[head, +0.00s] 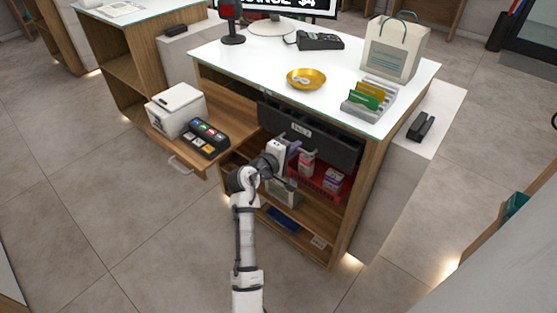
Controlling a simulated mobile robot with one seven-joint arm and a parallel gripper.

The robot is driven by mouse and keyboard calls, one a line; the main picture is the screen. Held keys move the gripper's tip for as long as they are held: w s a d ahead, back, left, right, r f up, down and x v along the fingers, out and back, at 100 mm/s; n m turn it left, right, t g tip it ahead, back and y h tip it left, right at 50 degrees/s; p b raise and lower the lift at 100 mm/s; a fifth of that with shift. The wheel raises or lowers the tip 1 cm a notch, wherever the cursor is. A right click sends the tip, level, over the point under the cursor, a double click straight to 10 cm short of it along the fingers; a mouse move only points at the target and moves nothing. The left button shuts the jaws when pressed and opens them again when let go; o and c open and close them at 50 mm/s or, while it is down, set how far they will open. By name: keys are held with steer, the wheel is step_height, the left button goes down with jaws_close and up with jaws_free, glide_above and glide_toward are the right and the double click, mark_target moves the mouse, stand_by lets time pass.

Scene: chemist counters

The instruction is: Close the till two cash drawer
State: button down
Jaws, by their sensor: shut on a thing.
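The till two cash drawer (326,146) is a dark grey drawer under the white counter top, with a small pale label on its front. Its front stands a little out from the cabinet, with a dark gap behind its top edge. My gripper (294,146) is at the lower middle of the drawer front, shut on what looks like the drawer's handle. The gripper and wrist hide most of that contact.
Below are a red basket (323,184) and shelves. The counter top holds a gold bowl (306,79), a card terminal (320,41) and a paper bag (394,50).

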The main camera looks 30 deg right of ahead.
steer(key=d, duration=0.1)
steer(key=w+d, duration=0.1)
steer(key=d, duration=0.1)
steer(key=shift+w+d+r, duration=0.15)
steer(key=shift+w+r, duration=0.05)
steer(key=c, duration=1.5)
jaws_free()
steer(key=shift+d+f, duration=0.15)
steer(key=shift+d, duration=0.1)
steer(key=shift+c, duration=0.2)
steer(key=shift+a, duration=0.2)
steer(key=b, duration=0.3)
glide_toward(302, 141)
steer(key=v, duration=0.4)
steer(key=shift+s+a+f, duration=0.1)
steer(key=shift+a, duration=0.05)
